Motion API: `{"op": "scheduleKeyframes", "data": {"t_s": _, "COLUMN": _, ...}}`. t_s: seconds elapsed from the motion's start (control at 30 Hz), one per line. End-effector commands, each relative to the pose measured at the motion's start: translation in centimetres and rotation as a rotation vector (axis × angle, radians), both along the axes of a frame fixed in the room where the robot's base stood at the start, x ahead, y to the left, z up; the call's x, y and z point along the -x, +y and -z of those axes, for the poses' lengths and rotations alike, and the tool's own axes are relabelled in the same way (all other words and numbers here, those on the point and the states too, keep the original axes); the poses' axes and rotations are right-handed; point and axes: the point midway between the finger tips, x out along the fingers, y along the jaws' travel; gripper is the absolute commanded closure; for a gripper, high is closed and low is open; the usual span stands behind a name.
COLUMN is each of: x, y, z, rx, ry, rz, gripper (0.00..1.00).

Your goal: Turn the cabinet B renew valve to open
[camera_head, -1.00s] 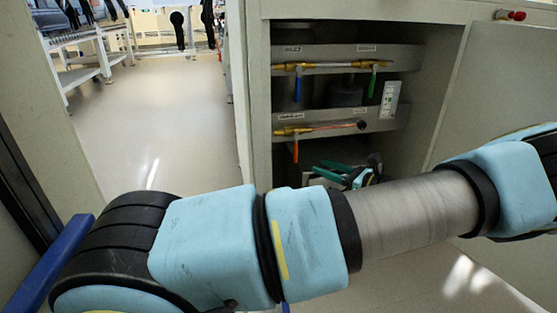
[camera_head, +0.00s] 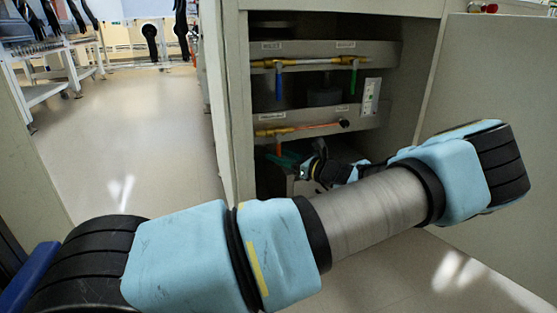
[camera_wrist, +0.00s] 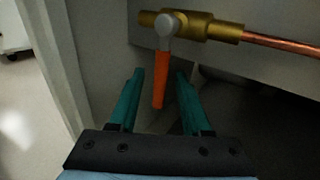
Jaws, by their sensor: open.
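A brass valve (camera_wrist: 205,27) with an orange lever (camera_wrist: 159,85) sits on a copper pipe in the wrist view. The lever hangs straight down, across the pipe. In the head view, this valve (camera_head: 270,132) is on the lower panel inside the open cabinet; the label above it is too small to read. My gripper (camera_wrist: 160,74) is open, its teal fingers on either side of the lever in the picture, with gaps on both sides. I cannot tell how deep the lever lies between them. In the head view, my gripper (camera_head: 285,160) is just below the valve.
The upper panel carries a blue-handled valve (camera_head: 278,82) and a green-handled valve (camera_head: 353,76). A white plate (camera_head: 371,97) is at their right. The open cabinet door (camera_head: 495,120) stands on the right. Open floor (camera_head: 140,130) lies to the left.

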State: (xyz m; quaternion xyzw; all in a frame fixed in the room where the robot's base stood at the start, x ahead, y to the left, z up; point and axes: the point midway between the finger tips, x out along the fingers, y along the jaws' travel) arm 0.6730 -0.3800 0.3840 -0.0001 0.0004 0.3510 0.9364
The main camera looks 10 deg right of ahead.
Motion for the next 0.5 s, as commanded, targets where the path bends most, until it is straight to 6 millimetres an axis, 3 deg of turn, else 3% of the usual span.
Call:
{"op": "scheduleKeyframes", "data": {"t_s": 0.3, "x": -0.2, "y": 0.18, "z": -0.07, "rx": 0.0, "ry": 0.0, "rz": 0.0, "gripper": 0.52}}
{"op": "scheduleKeyframes", "data": {"t_s": 0.5, "x": -0.2, "y": 0.17, "z": -0.06, "rx": 0.0, "ry": 0.0, "rz": 0.0, "gripper": 0.74}}
